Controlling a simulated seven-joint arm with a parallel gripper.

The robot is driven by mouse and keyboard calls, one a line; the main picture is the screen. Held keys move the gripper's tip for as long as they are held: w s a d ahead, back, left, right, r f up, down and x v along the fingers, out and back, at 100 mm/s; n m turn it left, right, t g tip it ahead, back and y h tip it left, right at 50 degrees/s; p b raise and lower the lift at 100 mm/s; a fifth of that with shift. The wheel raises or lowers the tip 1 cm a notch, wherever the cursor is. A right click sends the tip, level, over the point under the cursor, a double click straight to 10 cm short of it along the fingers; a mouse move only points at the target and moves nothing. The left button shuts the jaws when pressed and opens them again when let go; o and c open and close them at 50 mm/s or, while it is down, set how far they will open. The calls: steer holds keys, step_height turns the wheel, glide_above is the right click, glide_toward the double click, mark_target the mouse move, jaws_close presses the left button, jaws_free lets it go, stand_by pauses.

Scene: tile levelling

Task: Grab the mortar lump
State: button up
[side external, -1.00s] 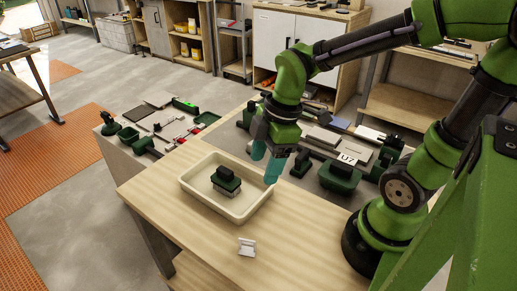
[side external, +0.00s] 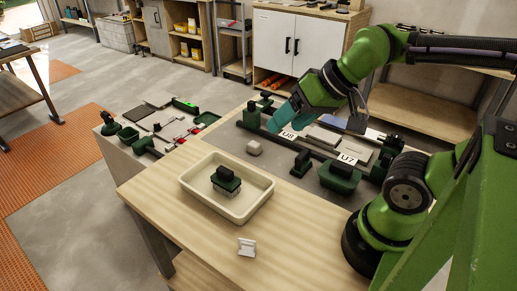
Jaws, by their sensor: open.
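A small pale, rounded block, which looks like the mortar lump (side external: 254,148), sits on the grey work surface just behind the cream tray (side external: 262,199). My gripper (side external: 287,120) has teal fingers and is open. It hangs above the back of the grey surface, behind and to the right of the lump and apart from it. I see nothing held between the fingers. The fingers partly cover the area around the label marked U8.
A dark green handled tool (side external: 226,180) stands in the tray. Dark green holders (side external: 340,176) and a U7 label (side external: 348,159) stand to the right of the lump. A small white bracket (side external: 247,247) lies on the wooden bench front, which is otherwise largely clear.

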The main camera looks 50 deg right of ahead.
steer(key=shift+o, duration=0.4)
steer(key=shift+d+f, duration=0.1)
steer(key=n+g+h, duration=0.2)
steer(key=n+g, duration=0.2)
steer(key=g, duration=0.2)
glide_above(254, 144)
step_height(254, 144, down, 18)
steer(key=shift+s, duration=0.15)
steer(key=shift+d+f, duration=0.1)
steer(key=shift+f, duration=2.65)
steer(key=c, duration=1.2)
